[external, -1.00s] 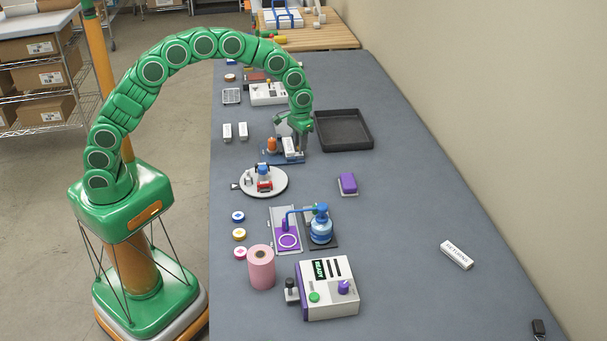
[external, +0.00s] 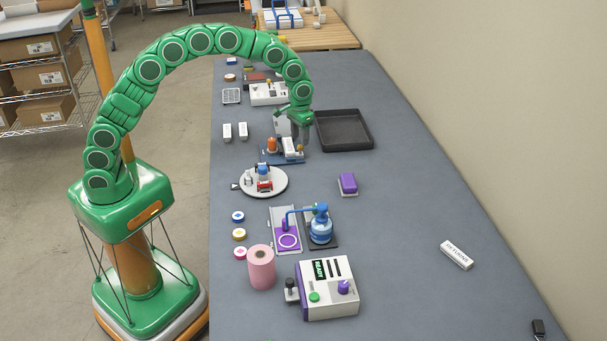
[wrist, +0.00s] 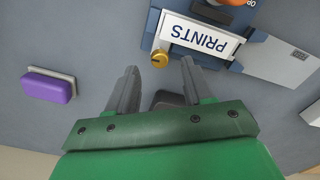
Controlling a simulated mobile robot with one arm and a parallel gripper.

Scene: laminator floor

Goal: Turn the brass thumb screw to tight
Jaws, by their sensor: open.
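The brass thumb screw (wrist: 159,58) shows in the wrist view as a round gold knob at the lower left end of the white PRINTS label (wrist: 200,36). That label sits on a blue holder (wrist: 152,22). In the external view the screw is a small yellow spot (external: 300,147) on the right side of the blue holder (external: 272,156). My gripper (wrist: 159,66) is open and empty, pointing down. In the wrist view the screw appears between the fingertips, near their line; I cannot tell the height gap or the screw's tightness.
A black tray (external: 343,145) stands just right of my gripper. A purple block (wrist: 48,87) lies on the table, also in the external view (external: 348,183). A round white turntable (external: 278,190) with small parts is in front of the holder. The table's right side is mostly clear.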

